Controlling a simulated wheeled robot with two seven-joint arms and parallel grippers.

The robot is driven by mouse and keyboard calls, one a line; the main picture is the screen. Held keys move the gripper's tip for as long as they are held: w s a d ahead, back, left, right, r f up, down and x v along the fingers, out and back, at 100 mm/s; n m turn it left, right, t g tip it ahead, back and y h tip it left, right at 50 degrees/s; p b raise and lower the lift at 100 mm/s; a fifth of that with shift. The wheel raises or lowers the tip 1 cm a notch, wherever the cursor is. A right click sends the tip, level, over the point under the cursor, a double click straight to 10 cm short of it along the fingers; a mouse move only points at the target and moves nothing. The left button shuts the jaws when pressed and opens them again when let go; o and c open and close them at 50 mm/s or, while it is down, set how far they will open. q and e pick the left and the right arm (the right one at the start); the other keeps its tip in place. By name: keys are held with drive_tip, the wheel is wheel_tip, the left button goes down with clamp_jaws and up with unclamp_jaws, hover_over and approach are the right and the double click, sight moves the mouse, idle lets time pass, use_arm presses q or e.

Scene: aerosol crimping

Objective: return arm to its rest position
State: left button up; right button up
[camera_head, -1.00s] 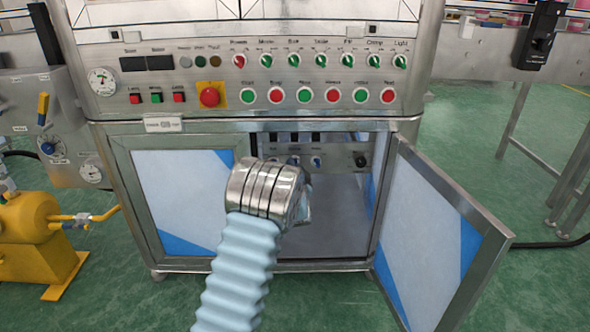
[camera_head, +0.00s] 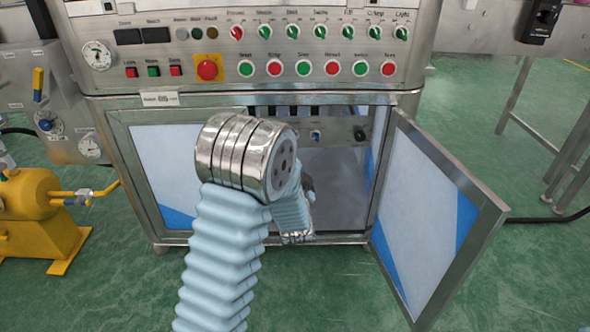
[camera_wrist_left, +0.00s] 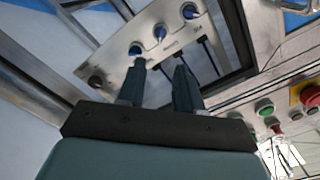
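My left arm, in a light blue ribbed sleeve with a metal joint, rises from the bottom of the head view and bends toward the open cabinet. Its gripper is mostly hidden behind the arm there. In the left wrist view my left gripper (camera_wrist_left: 160,66) shows two dark fingers, apart, with nothing between them. Beyond the fingertips is the cabinet's inner panel (camera_wrist_left: 118,63) with blue knobs (camera_wrist_left: 160,32) and a dark knob (camera_wrist_left: 96,82). That panel also shows inside the cabinet in the head view (camera_head: 338,134). My right gripper is not in view.
The open cabinet door (camera_head: 422,215) swings out at right; the closed door (camera_head: 165,160) is at left. Above is a control panel with buttons and a red emergency stop (camera_head: 207,70). A yellow machine (camera_head: 32,215) stands at left. Green floor is clear in front.

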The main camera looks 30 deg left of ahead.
use_arm(q)
drive_tip(key=shift+f, duration=0.1)
idle(0.4)
drive_tip(key=s+d+f+n+g+h+p, duration=0.1)
drive_tip(key=s+d+f+g+h+p, duration=0.1)
drive_tip(key=s+d+f+h, duration=0.3)
drive_tip(key=s+d+f+g+p, duration=0.1)
drive_tip(key=d+f+g, duration=0.2)
drive_tip(key=f, duration=0.5)
drive_tip(key=s+d+f+n+g+h+p, duration=0.1)
drive_tip(key=s+d+f+g+h+p, duration=0.1)
drive_tip(key=s+d+f+h, duration=0.3)
drive_tip(key=s+d+f+n+g+h+p, duration=0.1)
drive_tip(key=s+d+f+g, duration=0.2)
drive_tip(key=s+d, duration=0.2)
drive_tip(key=s+d+f+n+g+h+p, duration=0.1)
drive_tip(key=s+d+f+g+h+p, duration=0.1)
drive_tip(key=s+d, duration=0.4)
drive_tip(key=s+f+g, duration=0.1)
drive_tip(key=s+g, duration=0.1)
drive_tip(key=s, duration=0.3)
drive_tip(key=shift+f+n+g, duration=0.3)
drive_tip(key=shift+f, duration=0.1)
idle(2.1)
